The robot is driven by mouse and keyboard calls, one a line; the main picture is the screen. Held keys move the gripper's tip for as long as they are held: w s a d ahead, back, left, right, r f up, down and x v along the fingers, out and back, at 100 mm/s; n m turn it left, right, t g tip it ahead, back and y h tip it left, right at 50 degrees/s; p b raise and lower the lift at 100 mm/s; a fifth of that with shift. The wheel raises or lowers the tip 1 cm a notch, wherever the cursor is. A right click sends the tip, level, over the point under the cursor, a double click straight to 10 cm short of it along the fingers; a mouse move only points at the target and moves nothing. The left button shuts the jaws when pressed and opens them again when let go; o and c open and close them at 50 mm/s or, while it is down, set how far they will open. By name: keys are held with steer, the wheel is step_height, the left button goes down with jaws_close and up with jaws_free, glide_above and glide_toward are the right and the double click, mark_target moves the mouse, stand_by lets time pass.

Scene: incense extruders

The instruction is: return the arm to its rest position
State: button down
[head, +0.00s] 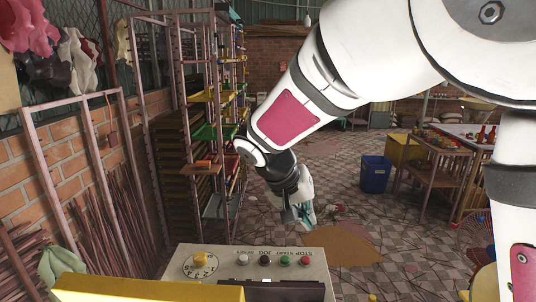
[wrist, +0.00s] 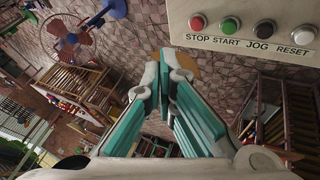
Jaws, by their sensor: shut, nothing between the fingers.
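My gripper (head: 300,212) hangs in the middle of the head view, pointing down, just beyond the far edge of the control panel. In the wrist view my gripper (wrist: 165,62) shows its teal-sided fingers closed together at the tips, with nothing between them. The arm is white with pink panels and reaches in from the upper right of the head view, bent downward. The control panel (head: 215,283) has a yellow dial and a row of buttons labelled reset, jog, start and stop.
A tall rack (head: 208,130) with trays stands at the left, by metal frames and a brick wall. A blue bin (head: 375,174) and a wooden table (head: 433,165) are at the right. Open tiled floor lies between. The wrist view shows a fan (wrist: 70,38).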

steer(key=s+d+r+y, duration=0.3)
steer(key=s+d+r, duration=0.3)
steer(key=s+d, duration=0.45)
steer(key=s+n+t+y+b, duration=0.1)
steer(key=s+y, duration=0.1)
steer(key=s, duration=1.1)
steer(key=shift+s+t, duration=0.2)
steer(key=shift+t, duration=0.2)
steer(key=shift+a+n, duration=0.1)
steer(key=shift+n, duration=0.2)
